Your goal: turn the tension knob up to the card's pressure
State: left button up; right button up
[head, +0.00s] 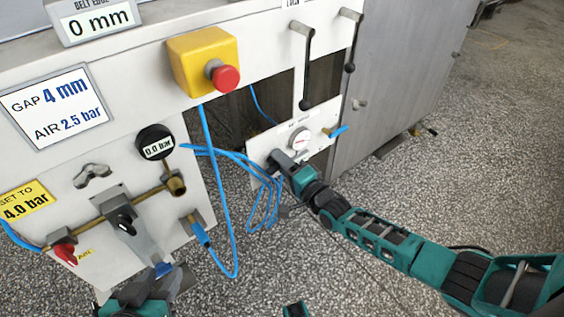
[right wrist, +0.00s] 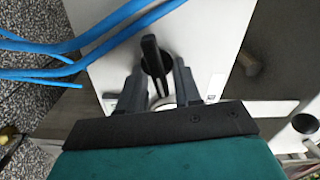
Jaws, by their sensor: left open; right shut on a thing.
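A black knob (right wrist: 151,62) with a raised grip bar sits on a small white panel (head: 258,151) below the yellow stop box. My right gripper (right wrist: 157,75) is shut on this knob, with one finger on each side of it. In the head view the right gripper (head: 279,160) covers most of the knob. A round white dial (head: 299,139) is just above it on the panel; its reading is too small to tell. A white card (head: 57,107) reads GAP 4 mm, AIR 2.5 bar. My left gripper (head: 165,273) is open at the lower left, below the main panel.
A black round gauge (head: 155,142) reads 0.0 bar. A yellow label (head: 24,203) reads SET TO 4.0 bar. Blue hoses (head: 228,235) hang left of my right gripper. A red button (head: 224,77) and two black-ended levers (head: 307,70) are above. Speckled floor lies open at right.

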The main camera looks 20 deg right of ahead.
jog(key=m, duration=0.3)
jog(key=shift+s+a+f+m, duration=0.1)
jog(key=shift+f+m, duration=0.3)
jog(key=m, duration=0.3)
jog(key=shift+a+f, duration=0.1)
jog(key=shift+f, duration=0.1)
jog(key=m, duration=0.4)
jog(key=shift+s+a+f+m, duration=0.15)
jog(key=shift+a+f+m, duration=0.05)
jog(key=shift+f+m, duration=0.1)
jog(key=shift+a+m, duration=0.1)
jog(key=shift+m, duration=1.1)
jog(key=o, duration=0.7)
jog(key=shift+c, duration=0.2)
jog(key=shift+r, duration=0.1)
jog(key=shift+s, duration=0.1)
